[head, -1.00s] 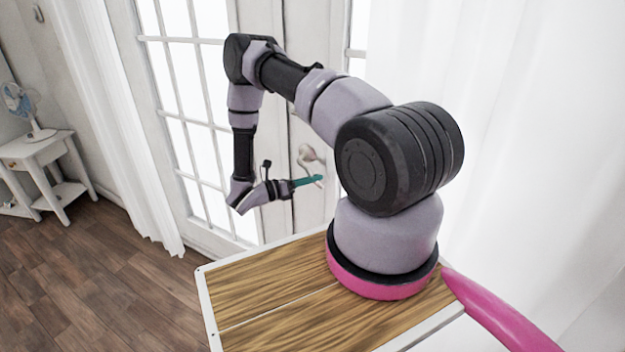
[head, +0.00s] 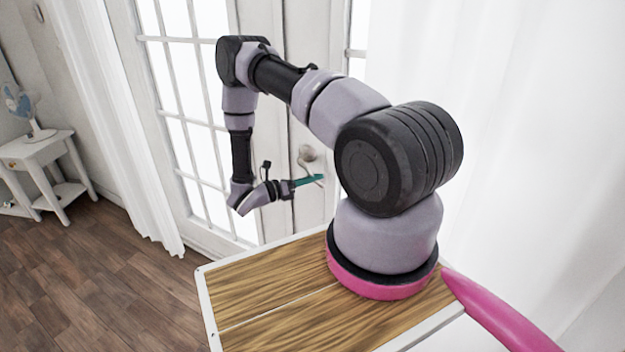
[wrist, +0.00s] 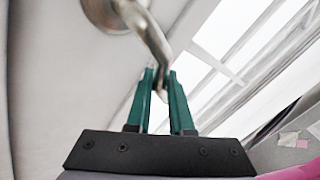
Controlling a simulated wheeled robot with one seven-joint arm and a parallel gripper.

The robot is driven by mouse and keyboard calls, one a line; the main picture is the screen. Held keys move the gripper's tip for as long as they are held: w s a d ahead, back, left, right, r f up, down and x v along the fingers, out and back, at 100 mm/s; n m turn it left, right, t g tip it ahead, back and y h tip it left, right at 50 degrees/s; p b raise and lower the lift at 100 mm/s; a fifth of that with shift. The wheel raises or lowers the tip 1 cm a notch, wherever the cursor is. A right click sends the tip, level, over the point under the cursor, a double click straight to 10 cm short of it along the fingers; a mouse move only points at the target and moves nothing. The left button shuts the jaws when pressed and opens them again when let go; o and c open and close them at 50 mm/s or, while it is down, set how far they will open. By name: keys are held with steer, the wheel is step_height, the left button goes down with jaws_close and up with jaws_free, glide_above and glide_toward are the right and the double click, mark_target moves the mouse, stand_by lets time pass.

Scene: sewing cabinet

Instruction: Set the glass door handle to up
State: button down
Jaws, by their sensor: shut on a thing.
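The metal door handle (head: 308,153) is on the white glass door (head: 292,50), partly behind my arm in the head view. In the wrist view its round base sits at the top, and the curved lever (wrist: 150,35) runs down to my fingers. My gripper (wrist: 161,78) has green fingers, one on each side of the lever's end, and is shut on it. In the head view my gripper (head: 321,178) is just below the handle's base. The lever's exact angle is hard to read there.
A white curtain (head: 105,110) hangs left of the door and another (head: 520,120) hangs at the right. A small white table (head: 40,150) with a fan (head: 20,105) stands at the far left. The wooden floor (head: 100,270) at the left is clear.

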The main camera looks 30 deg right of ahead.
steer(key=n, duration=0.1)
steer(key=r+n+h, duration=0.2)
steer(key=shift+s+d+t, duration=0.25)
steer(key=shift+s+t, duration=0.15)
steer(key=shift+s+d+r+n+t+h, duration=0.15)
steer(key=shift+r+n+t+h, duration=0.4)
steer(key=shift+n, duration=0.65)
steer(key=shift+s+d+r+n+t+h, duration=0.1)
steer(key=shift+r+n+t+h, duration=0.4)
steer(key=shift+n, duration=0.7)
steer(key=shift+r, duration=0.15)
steer(key=c, duration=0.8)
jaws_free()
steer(key=v, duration=1.1)
steer(key=shift+r, duration=0.15)
